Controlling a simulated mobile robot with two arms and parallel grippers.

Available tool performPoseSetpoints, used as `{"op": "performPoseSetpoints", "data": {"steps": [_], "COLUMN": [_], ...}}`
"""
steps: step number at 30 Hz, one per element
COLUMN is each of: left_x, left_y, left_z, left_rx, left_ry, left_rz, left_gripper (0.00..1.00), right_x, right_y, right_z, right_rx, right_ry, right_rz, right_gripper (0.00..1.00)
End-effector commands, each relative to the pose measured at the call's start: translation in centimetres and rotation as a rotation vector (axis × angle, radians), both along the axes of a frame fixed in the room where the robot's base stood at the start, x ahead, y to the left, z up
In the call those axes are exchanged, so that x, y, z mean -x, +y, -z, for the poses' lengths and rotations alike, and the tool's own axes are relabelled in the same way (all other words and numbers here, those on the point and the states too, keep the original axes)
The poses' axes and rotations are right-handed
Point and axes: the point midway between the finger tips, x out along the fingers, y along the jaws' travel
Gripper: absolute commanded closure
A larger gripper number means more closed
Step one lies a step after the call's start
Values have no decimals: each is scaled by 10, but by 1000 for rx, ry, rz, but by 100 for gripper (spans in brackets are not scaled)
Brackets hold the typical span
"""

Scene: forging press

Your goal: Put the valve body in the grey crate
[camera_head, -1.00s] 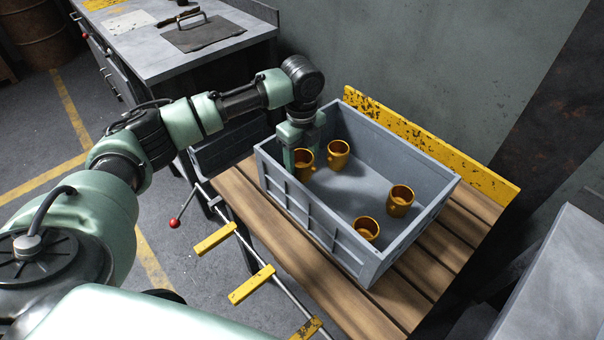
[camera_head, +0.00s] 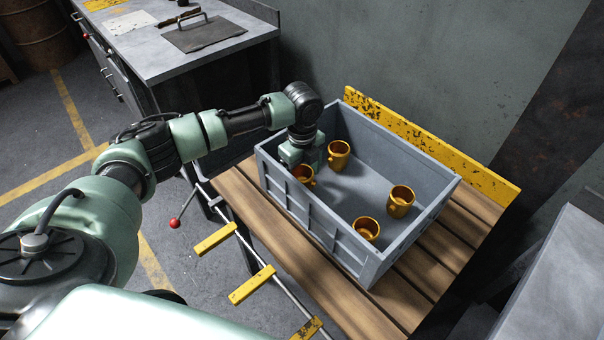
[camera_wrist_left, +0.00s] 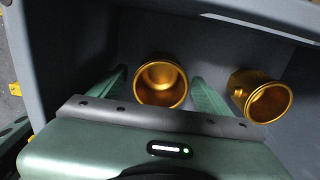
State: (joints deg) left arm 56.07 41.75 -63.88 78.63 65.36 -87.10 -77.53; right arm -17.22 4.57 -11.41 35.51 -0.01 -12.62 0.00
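The grey crate (camera_head: 338,243) stands on a wooden slatted bench. Several gold, cup-shaped valve bodies are inside it. One valve body (camera_head: 303,174) is at the left end, just under my left gripper (camera_head: 303,158); it also shows in the left wrist view (camera_wrist_left: 161,84), between the two green fingers. The fingers look spread, with narrow gaps beside it. A second valve body (camera_head: 338,154) is close to the right of the gripper and also shows in the left wrist view (camera_wrist_left: 262,98). Two others (camera_head: 400,201) (camera_head: 366,229) stand toward the right end. My right gripper is out of view.
The crate walls rise close around my left gripper. A yellow, worn board (camera_head: 430,146) runs behind the crate. The wooden bench (camera_head: 275,236) has bare slats in front. A rail with yellow blocks (camera_head: 252,284) and a red knob lies at its left. A steel cabinet (camera_head: 165,50) stands behind.

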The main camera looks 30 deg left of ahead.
Motion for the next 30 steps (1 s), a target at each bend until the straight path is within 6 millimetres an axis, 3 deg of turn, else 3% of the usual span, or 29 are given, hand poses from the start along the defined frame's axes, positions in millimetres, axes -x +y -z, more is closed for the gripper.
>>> {"op": "performPoseSetpoints", "data": {"steps": [8, 11, 22, 30], "left_x": [0, -1, -1, 0], "left_y": [0, 0, 0, 0], "left_z": [-5, -18, -95, -121], "left_rx": [0, 2, 1, 1], "left_ry": [-1, -3, -4, 0], "left_rz": [0, -1, -1, -1], "left_gripper": [22, 22, 22, 22], "right_x": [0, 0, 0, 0], "right_y": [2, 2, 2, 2], "right_z": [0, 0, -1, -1], "right_rx": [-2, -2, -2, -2], "right_ry": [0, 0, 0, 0], "right_rz": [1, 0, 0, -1], "right_gripper": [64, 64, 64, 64]}}
